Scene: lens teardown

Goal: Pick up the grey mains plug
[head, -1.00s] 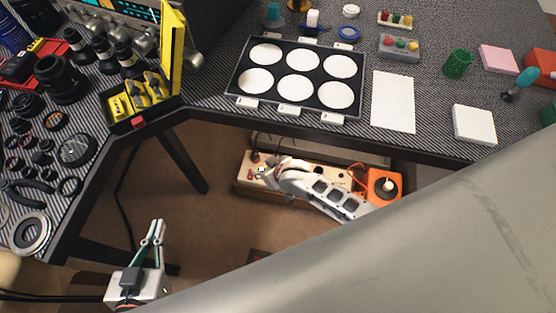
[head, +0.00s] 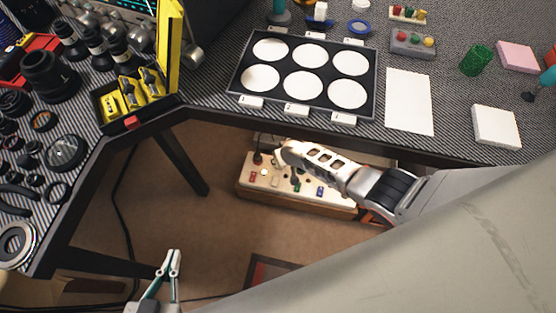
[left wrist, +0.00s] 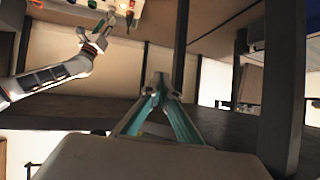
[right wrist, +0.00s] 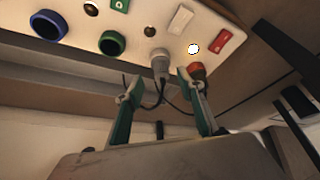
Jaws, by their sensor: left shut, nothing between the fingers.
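The grey mains plug (right wrist: 160,62) sits upright in a cream socket panel (right wrist: 225,22) in the right wrist view, with a dark cable hanging near it. My right gripper (right wrist: 158,84) is open and empty, its two green-padded fingers on either side of the plug's line and just short of it. In the head view my right arm reaches under the table to the panel (head: 335,207), and its hand hides the plug there. My left gripper (head: 174,256) is shut and empty, low in the head view; its closed tips (left wrist: 161,84) also show in the left wrist view.
The panel carries a red switch (right wrist: 222,42), an orange knob (right wrist: 197,70), a green ring (right wrist: 112,43) and a blue ring (right wrist: 48,25). The table edge and legs stand close around. A tray with white discs (head: 235,88) lies on the tabletop above.

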